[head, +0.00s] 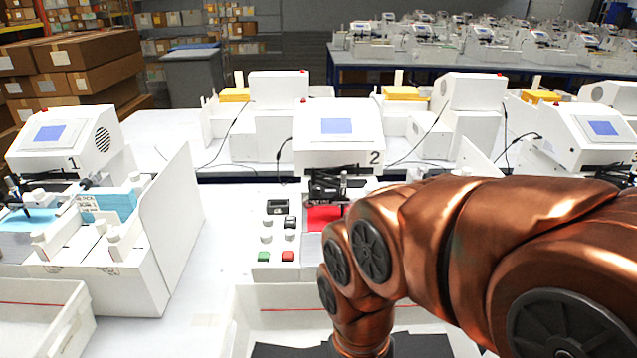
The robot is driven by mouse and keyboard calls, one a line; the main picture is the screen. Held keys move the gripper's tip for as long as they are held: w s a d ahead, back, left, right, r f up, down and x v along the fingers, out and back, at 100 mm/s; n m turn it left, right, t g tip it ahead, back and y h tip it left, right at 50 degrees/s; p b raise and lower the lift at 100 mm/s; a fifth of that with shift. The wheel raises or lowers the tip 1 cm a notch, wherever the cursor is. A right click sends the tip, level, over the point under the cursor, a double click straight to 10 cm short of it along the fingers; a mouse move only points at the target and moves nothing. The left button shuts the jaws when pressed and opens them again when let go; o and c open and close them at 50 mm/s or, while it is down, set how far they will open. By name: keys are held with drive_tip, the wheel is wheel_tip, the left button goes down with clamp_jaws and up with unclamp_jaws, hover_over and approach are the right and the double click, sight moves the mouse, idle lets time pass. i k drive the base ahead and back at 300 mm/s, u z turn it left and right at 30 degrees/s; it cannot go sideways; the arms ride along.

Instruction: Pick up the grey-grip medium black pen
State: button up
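I cannot make out a grey-grip medium black pen anywhere in the head view. My copper arm reaches in from the right and bends down at the bottom centre. Its lower end runs out of the picture, so my gripper does not show. The plotter marked 2 (338,150) stands in the middle, with a dark carriage (325,186) under its screen and a red patch (322,216) below. My arm hides the right part of this plotter. Small dark pen-like parts (13,188) show at the plotter marked 1 (62,140), too small to tell apart.
A white bin (245,335) with a red line inside stands at the front centre, partly behind my arm. Another white bin (78,328) is at the front left. A button panel (268,257) lies left of my arm. Bare white table (222,235) shows between the plotters.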

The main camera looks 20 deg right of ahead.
sight(344, 194)
drive_tip(key=k, duration=0.95)
drive_tip(key=u, duration=1.9)
drive_tip(key=i, duration=1.5)
drive_tip(key=z, duration=2.05)
